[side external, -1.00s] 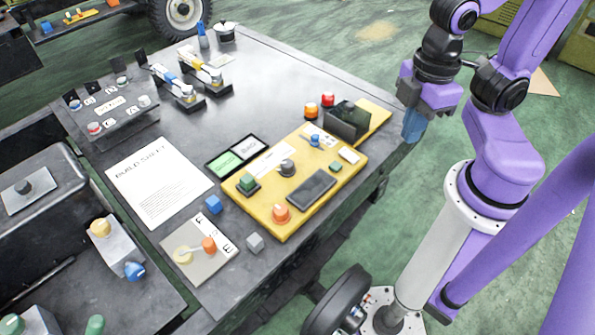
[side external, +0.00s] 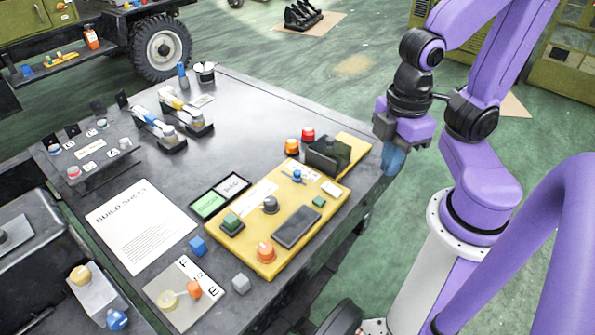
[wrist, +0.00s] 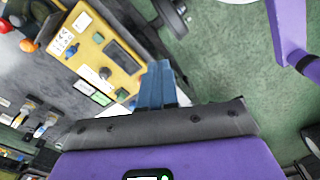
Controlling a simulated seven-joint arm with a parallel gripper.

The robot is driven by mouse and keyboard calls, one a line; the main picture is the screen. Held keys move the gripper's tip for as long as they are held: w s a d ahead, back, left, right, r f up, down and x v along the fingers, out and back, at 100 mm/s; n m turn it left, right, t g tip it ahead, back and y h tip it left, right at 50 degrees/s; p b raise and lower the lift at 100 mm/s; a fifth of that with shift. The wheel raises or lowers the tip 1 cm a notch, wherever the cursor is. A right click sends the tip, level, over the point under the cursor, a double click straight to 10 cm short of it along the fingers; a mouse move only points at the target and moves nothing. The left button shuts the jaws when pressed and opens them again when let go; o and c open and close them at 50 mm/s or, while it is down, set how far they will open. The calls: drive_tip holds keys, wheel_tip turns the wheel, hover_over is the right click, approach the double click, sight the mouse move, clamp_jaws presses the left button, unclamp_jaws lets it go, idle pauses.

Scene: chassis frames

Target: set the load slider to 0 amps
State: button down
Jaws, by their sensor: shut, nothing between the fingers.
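A yellow control board (side external: 247,247) lies on the dark table. A small blue knob (side external: 297,176) sits on a pale labelled strip on the board and looks like the load slider; its scale is too small to read. It also shows in the wrist view on a white label (wrist: 71,50). My gripper (side external: 392,165) hangs at the table's right edge, to the right of the board and apart from it. Its blue fingers also show in the wrist view (wrist: 158,85). They are shut and empty.
A dark upright panel (side external: 328,153) stands on the board between the blue knob and my gripper. Red (side external: 308,134) and orange (side external: 292,146) buttons, a dark knob (side external: 270,204) and a dark screen (side external: 296,227) are nearby. The table's back right is clear.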

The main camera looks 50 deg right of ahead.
drive_tip(key=c, duration=1.4)
unclamp_jaws()
drive_tip(key=shift+c, duration=0.2)
drive_tip(key=o, duration=0.5)
drive_tip(key=shift+w+a, duration=0.1)
drive_tip(key=shift+w, duration=0.15)
drive_tip(key=shift+o, duration=0.2)
drive_tip(key=w+a+f+m, duration=0.1)
drive_tip(key=w+m, duration=0.1)
drive_tip(key=w, duration=0.6)
drive_tip(key=shift+a+m, duration=0.2)
drive_tip(key=shift+m, duration=0.2)
drive_tip(key=m, duration=0.7)
hover_over(297, 171)
wheel_tip(297, 171, down, 9)
wheel_tip(297, 171, down, 17)
drive_tip(key=shift+r, duration=0.2)
